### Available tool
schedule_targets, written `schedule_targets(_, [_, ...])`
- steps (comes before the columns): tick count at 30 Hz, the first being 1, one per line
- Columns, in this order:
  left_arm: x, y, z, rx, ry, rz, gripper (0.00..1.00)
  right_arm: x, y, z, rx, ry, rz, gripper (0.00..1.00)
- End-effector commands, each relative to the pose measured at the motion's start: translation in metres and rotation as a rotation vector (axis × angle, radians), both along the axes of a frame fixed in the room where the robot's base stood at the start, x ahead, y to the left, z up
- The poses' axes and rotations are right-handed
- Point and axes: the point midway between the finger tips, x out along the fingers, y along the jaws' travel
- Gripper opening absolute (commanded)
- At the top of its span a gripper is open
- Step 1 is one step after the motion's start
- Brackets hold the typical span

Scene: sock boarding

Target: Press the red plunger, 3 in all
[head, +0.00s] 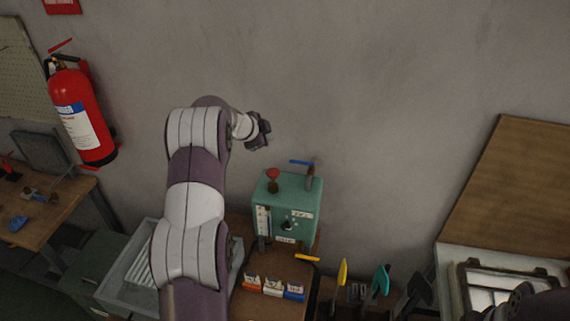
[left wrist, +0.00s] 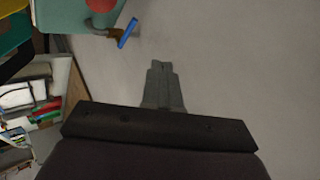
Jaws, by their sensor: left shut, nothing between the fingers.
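The red plunger (head: 273,174) stands upright on top of a teal box (head: 295,194), near its left side. Its round red head also shows at the top edge of the left wrist view (left wrist: 101,5), partly cut off. My left gripper (head: 263,131) is above and slightly left of the plunger in the head view, apart from it. In the left wrist view its fingers (left wrist: 162,82) are together with nothing between them. A dark part of my right arm shows at the lower right corner of the head view; its fingers cannot be made out.
A pipe with a blue lever (head: 301,162) rises from the box beside the plunger. A fire extinguisher (head: 82,115) hangs on the left wall. The wall above the box is bare.

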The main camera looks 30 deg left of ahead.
Motion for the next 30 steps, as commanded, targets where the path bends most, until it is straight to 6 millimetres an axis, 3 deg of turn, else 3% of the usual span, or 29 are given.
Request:
schedule_targets(4, [-0.005,-0.013,-0.003,-0.056,0.042,-0.039,0.00,0.000,0.000,-0.001,0.000,0.000,0.000,0.43])
schedule_targets(17, [-0.005,-0.014,-0.007,-0.074,0.043,-0.024,0.00,0.000,0.000,-0.001,0.000,0.000,0.000,0.43])
schedule_targets(30, [-0.006,-0.014,-0.068,-0.073,0.044,-0.023,0.00,0.000,0.000,-0.003,0.000,-0.001,0.000,0.43])
